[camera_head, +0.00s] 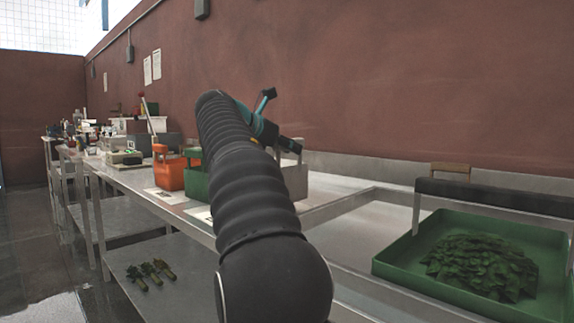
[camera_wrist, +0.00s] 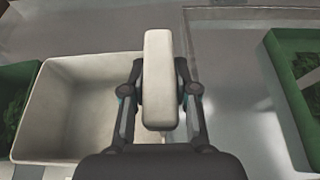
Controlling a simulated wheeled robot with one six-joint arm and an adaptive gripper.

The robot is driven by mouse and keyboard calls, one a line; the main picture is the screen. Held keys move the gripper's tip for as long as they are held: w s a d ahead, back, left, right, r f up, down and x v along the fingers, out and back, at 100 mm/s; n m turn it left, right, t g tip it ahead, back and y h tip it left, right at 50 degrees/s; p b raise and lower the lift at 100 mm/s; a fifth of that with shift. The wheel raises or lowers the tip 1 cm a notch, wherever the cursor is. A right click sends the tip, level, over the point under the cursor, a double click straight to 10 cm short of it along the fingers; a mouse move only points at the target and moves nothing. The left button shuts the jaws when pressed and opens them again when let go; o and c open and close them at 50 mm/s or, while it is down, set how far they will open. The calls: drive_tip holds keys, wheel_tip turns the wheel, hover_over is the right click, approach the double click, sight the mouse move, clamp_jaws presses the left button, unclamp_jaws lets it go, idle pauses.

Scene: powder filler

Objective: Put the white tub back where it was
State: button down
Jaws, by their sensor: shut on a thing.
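The white tub (camera_wrist: 85,100) shows in the wrist view at the left, open and seemingly empty, with a thick pale handle (camera_wrist: 158,50) at its right side. My gripper (camera_wrist: 160,92) is shut on this handle, one finger on each side. In the head view the white tub (camera_head: 295,180) is partly hidden behind my arm, at the right of the row of tubs. My gripper (camera_head: 283,140) is above it there. I cannot tell whether the tub's base touches the table.
A green tub (camera_head: 196,185) and an orange tub (camera_head: 170,174) stand left of my arm on the metal table (camera_head: 135,180). A green tray (camera_head: 395,255) with a heap of leaves is at the right. Clear surface lies between the white tub and this tray. A brown wall stands behind.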

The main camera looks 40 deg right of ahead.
sight(293, 165)
drive_tip(key=shift+w+f, duration=0.1)
drive_tip(key=shift+w, duration=0.1)
drive_tip(key=shift+f, duration=2.05)
drive_tip(key=c, duration=0.9)
unclamp_jaws()
drive_tip(key=v, duration=1.2)
